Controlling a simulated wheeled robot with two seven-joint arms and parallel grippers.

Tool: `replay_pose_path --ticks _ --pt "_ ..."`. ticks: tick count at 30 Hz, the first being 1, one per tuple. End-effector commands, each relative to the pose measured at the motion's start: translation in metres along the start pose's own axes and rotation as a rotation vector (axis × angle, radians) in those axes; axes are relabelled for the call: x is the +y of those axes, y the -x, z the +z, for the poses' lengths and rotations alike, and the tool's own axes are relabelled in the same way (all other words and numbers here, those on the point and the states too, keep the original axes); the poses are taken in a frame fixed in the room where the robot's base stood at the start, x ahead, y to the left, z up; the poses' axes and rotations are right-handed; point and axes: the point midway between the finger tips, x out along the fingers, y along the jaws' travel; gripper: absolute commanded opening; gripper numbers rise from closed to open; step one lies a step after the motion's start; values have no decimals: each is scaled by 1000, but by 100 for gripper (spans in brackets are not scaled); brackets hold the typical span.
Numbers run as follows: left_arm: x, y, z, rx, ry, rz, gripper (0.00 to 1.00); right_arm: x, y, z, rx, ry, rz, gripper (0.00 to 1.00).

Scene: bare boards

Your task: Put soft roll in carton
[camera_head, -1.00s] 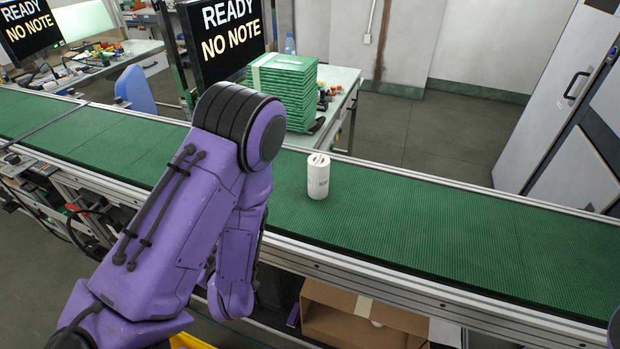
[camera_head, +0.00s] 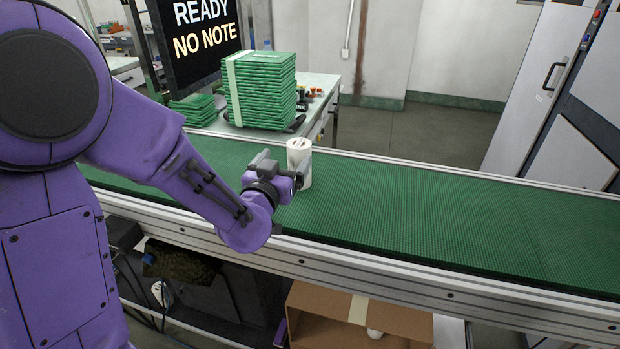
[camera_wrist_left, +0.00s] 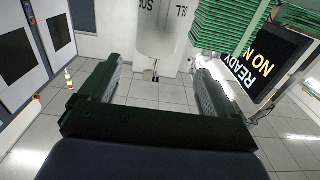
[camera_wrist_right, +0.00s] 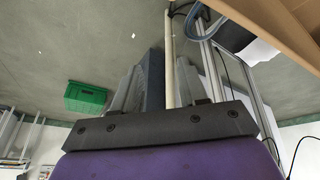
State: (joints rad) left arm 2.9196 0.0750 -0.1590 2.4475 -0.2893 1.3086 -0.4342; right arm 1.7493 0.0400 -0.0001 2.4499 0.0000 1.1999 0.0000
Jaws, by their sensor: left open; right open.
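The soft roll (camera_head: 300,158) is a white cylinder standing upright on the green conveyor belt. My left gripper (camera_head: 277,178) is beside it, on its near left side, partly hiding it. In the left wrist view my left gripper (camera_wrist_left: 155,84) has its fingers apart, and the roll (camera_wrist_left: 165,32) shows upside down beyond the fingertips, not between them. The carton (camera_head: 340,308) is an open brown box below the belt's near edge, with a small white item inside. My right gripper (camera_wrist_right: 175,85) is open and low down; a carton edge (camera_wrist_right: 285,25) appears top right in its view.
The conveyor belt (camera_head: 450,215) is clear to the right of the roll. A metal rail (camera_head: 400,278) runs along its near side, above the carton. Behind the belt, a strapped stack of green sheets (camera_head: 262,92) and a monitor (camera_head: 200,40) stand on a worktable.

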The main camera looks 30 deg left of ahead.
Motion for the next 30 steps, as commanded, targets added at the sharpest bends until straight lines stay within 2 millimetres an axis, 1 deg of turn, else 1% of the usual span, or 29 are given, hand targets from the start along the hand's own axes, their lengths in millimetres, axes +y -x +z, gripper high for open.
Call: replay_pose_path --ticks 2,6,11,15,18,21,26,29,30 --pt "0 -13 -3 4 -8 3 90 0 3 -1 0 0 0 43" --pt "0 -39 -3 3 -6 2 90 0 7 -3 1 0 -1 43" --pt "2 -58 -1 1 -5 3 90 1 11 -5 1 0 -1 43" --pt "8 -83 4 0 -4 2 90 1 18 -8 1 0 0 43" --pt "8 -97 4 1 -4 2 90 2 20 -8 1 0 0 43" --pt "8 -103 5 2 -4 2 90 2 20 -8 1 0 0 43" --pt "8 -103 5 2 -4 2 90 2 19 -8 1 0 0 43" --pt "8 -102 5 2 -4 2 61 2 19 -8 1 0 0 43" --pt "8 -102 5 2 -4 2 48 2 19 -8 1 0 0 43"
